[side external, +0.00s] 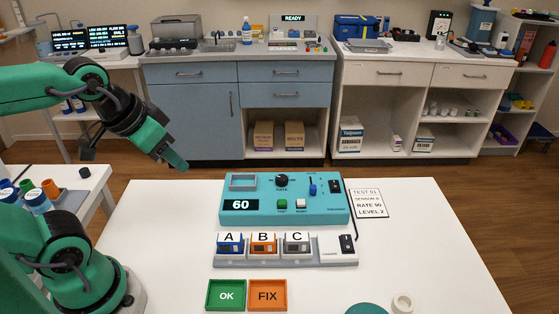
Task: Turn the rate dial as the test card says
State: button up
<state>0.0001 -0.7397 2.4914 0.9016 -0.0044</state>
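The rate dial (282,180) is a black round knob on top of the teal tester box (325,211), above a small RATE label. The box's display (241,205) reads 60. The white test card (369,203) lies to the right of the box. It reads TEST 01, RATE 90 and LEVEL 2; its sensor line is too small to read surely. My gripper (176,160) is in the air at the left, past the table's far left edge in the picture, apart from the dial and the box. Its green tip points down and right. I cannot tell whether its fingers are open.
A blue slider (313,189), green button (282,204), white button (301,204) and black switch (335,187) share the box. In front are a sensor rack (284,260) labelled A, B, C, a green OK tray (211,306) and an orange FIX tray (283,306).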

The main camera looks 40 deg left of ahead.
jog(key=shift+o, duration=1.1)
jog(key=shift+w+r, duration=0.1)
jog(key=shift+w, duration=0.15)
jog(key=n+g, duration=0.5)
jog(key=g, duration=0.1)
send_over(282, 177)
jog(key=f, duration=1.2)
jog(key=shift+s+d, duration=0.1)
jog(key=shift+d, duration=0.15)
jog(key=shift+w+f, duration=0.2)
jog(key=shift+f, duration=0.15)
jog(key=shift+s+a+f, duration=0.1)
jog(key=shift+a+f, duration=0.05)
jog(key=shift+f, duration=3.6)
